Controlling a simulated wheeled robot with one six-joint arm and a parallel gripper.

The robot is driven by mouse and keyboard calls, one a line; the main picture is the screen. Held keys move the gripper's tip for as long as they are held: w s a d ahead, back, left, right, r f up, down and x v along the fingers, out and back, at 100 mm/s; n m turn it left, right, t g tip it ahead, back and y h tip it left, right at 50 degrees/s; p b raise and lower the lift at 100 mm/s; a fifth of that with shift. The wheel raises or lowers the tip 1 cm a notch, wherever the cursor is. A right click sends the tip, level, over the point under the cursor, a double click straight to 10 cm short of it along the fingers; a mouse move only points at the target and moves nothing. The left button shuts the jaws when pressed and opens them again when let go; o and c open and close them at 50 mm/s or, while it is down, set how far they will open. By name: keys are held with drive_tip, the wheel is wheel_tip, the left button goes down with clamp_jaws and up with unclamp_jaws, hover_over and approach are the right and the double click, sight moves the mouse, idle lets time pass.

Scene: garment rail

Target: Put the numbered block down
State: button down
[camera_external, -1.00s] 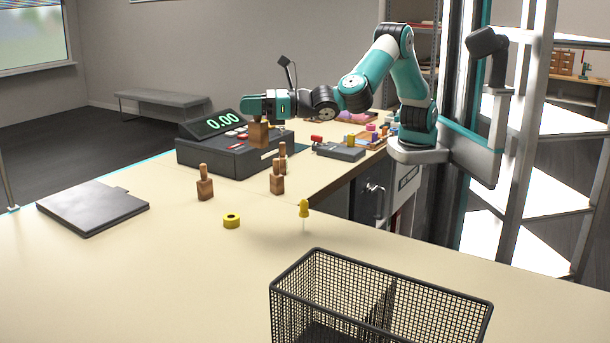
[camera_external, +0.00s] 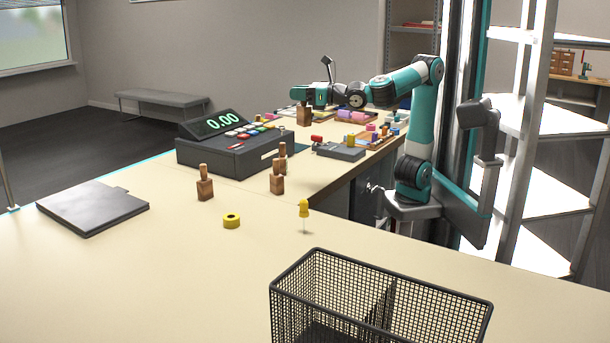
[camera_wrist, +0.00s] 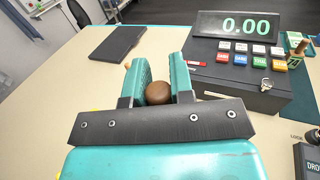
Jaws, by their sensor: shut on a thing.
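My gripper (camera_external: 304,96) is at the far part of the table, beyond the cash register. It is shut on a brown wooden block (camera_external: 304,116), which hangs below the jaws. In the wrist view, the block's round brown top (camera_wrist: 158,93) shows between the two teal jaws (camera_wrist: 160,72). I cannot see a number on it. I cannot tell whether its underside touches the table. Similar wooden handled blocks stand upright on the near table: one at left (camera_external: 205,186), and two close together, a front one (camera_external: 277,180) and one behind (camera_external: 282,155).
The cash register (camera_external: 238,150) reads 0.00. A dark flat folder (camera_external: 92,208), a yellow ring (camera_external: 232,221), a yellow pin (camera_external: 304,208) and a wire basket (camera_external: 380,300) are on the near table. A grey device (camera_external: 338,152) and colourful small items (camera_external: 375,130) lie right of the register.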

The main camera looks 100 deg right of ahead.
wheel_tip(320, 180, down, 20)
drive_tip(key=b, duration=0.9)
drive_tip(key=shift+f, duration=0.15)
drive_tip(key=c, duration=1)
unclamp_jaws()
drive_tip(key=v, duration=0.7)
drive_tip(key=shift+s+b, duration=0.2)
drive_tip(key=shift+b, duration=0.25)
drive_tip(key=shift+a, duration=0.1)
